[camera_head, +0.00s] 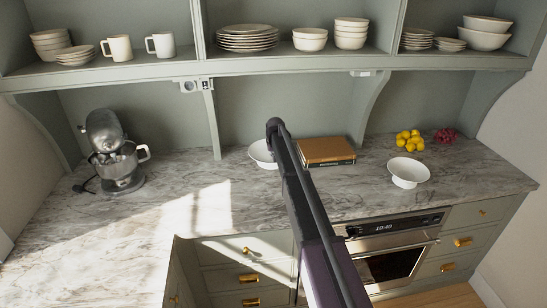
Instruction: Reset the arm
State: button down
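My arm rises from the bottom middle of the head view as a dark, slanted link. Its rounded far end shows in front of the counter's back wall. I see no gripper fingers in this view, so what the gripper does or holds is hidden from me. The arm covers part of a white bowl (261,154) on the counter behind it.
The marble counter (190,180) holds a stand mixer (116,155), a brown book or box (327,151), a white bowl (408,172), lemons (408,140) and red fruit (446,135). A shelf (270,61) with dishes hangs above; an oven (390,255) is below.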

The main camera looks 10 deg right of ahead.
jog(key=s+f+g+b, duration=0.1)
jog(key=s+f+b, duration=0.1)
jog(key=s, duration=2.3)
jog(key=s+f+g+b, duration=0.2)
jog(key=s+f, duration=0.1)
jog(key=s, duration=2.2)
jog(key=shift+d, duration=0.4)
